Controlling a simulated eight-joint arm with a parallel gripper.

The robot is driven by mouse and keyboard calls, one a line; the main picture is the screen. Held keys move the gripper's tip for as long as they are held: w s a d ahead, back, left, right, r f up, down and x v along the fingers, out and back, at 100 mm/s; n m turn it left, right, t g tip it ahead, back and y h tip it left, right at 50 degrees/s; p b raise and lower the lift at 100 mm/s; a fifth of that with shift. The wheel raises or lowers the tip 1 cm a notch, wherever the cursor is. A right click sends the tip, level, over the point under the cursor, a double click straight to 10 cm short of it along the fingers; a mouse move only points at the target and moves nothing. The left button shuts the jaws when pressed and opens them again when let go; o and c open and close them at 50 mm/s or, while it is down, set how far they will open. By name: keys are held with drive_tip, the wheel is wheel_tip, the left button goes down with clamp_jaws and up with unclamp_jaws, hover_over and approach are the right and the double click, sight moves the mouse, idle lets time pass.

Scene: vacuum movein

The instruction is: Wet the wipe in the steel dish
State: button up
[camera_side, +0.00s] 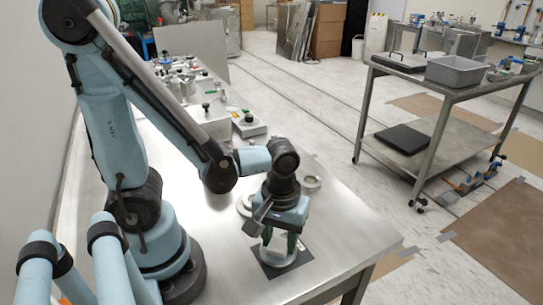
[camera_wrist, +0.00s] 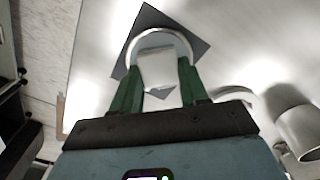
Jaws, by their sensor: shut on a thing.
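The steel dish (camera_side: 284,261) sits on a dark square mat (camera_side: 266,268) near the front of the steel table. In the wrist view its bright curved rim (camera_wrist: 158,33) shows around the far side of the wipe. The wipe (camera_wrist: 159,70) is a pale, flat piece between my green fingers. My gripper (camera_side: 280,246) points down over the dish, and its fingers (camera_wrist: 157,75) are shut on the wipe. The wipe's lower edge seems to be at or inside the dish; whether it touches liquid cannot be told.
A steel cup (camera_side: 311,184) stands behind my gripper, and it also shows at the right of the wrist view (camera_wrist: 303,130). A pale round dish (camera_side: 244,207) is partly hidden by my arm. Several lab items crowd the table's back. The table's front right (camera_side: 355,240) is clear.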

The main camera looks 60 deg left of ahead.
sight(280, 243)
drive_tip(key=shift+r, duration=0.1)
drive_tip(key=shift+r, duration=3.4)
drive_tip(key=w+a+r+m, duration=0.4)
drive_tip(key=w+r+m, duration=0.4)
drive_tip(key=w, duration=0.3)
drive_tip(key=shift+a+r, duration=0.35)
drive_tip(key=shift+r, duration=0.5)
